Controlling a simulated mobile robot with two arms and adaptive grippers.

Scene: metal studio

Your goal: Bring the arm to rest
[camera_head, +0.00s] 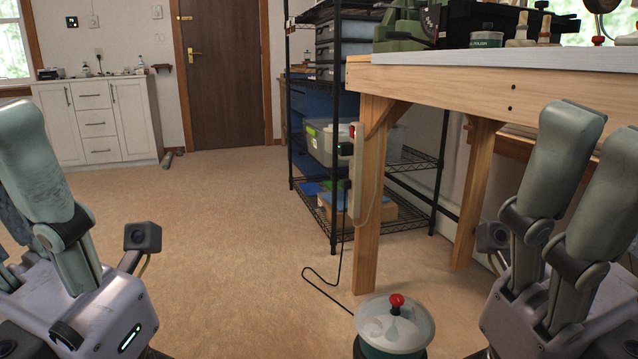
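My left gripper (22,150) is at the left edge. Its large grey-green finger stands straight up, another leans out past the picture's edge, and no object shows in it. My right gripper (598,145) is at the right edge, in front of the workbench. Its two visible fingers point up, extended and apart, with nothing seen between them. Both look open, though parts of each are cut off by the frame. Both arms behind the grippers are mostly out of view.
A wooden workbench (430,80) with tools on top stands close at right. A black wire shelf (410,160) is behind it. A round container with a red knob (397,301) stands on the floor in front, near a black cable (325,288). The floor (220,220) at centre-left is clear.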

